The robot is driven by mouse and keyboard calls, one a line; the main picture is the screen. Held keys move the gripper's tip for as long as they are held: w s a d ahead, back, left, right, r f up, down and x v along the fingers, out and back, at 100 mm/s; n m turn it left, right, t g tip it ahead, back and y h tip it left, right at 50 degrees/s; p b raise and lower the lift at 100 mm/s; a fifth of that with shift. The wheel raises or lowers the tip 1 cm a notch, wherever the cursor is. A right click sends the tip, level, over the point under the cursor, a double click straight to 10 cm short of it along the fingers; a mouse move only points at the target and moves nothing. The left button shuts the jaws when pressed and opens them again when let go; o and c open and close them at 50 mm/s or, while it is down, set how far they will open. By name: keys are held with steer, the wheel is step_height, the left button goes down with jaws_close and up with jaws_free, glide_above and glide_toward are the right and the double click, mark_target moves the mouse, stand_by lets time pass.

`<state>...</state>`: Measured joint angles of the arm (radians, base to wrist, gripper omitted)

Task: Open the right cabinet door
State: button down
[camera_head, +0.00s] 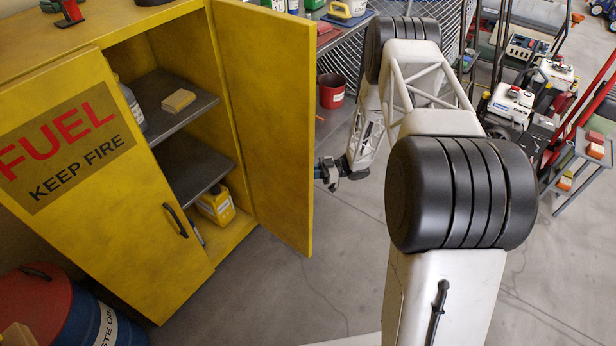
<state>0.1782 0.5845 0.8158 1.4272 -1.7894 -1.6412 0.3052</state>
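The yellow fuel cabinet (158,10) stands at the left. Its right door (272,125) is swung outward on its right side, at a wide angle to the cabinet front. The left door (110,215), with a FUEL sign and a dark handle (176,219), covers the left part of the front; I cannot tell if it is fully closed. My gripper (322,174) is small and dark, just right of the right door's free edge. Whether it touches the door is unclear. Its fingers are partly hidden and too small to read. The right door's handle is not visible.
Dark shelves (180,105) inside hold a tan block (179,100) and containers, with a yellow jug (216,206) below. A blue and red drum (70,310) stands at front left, a red bucket (331,91) behind the door. Machines crowd the right. The floor (310,295) before the cabinet is clear.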

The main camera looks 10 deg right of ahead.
steer(key=shift+w, duration=0.1)
steer(key=c, duration=1.1)
jaws_free()
steer(key=shift+c, duration=0.2)
steer(key=shift+d, duration=0.1)
steer(key=d, duration=0.7)
steer(key=shift+w+d, duration=0.15)
steer(key=shift+d, duration=0.15)
steer(key=shift+r, duration=0.1)
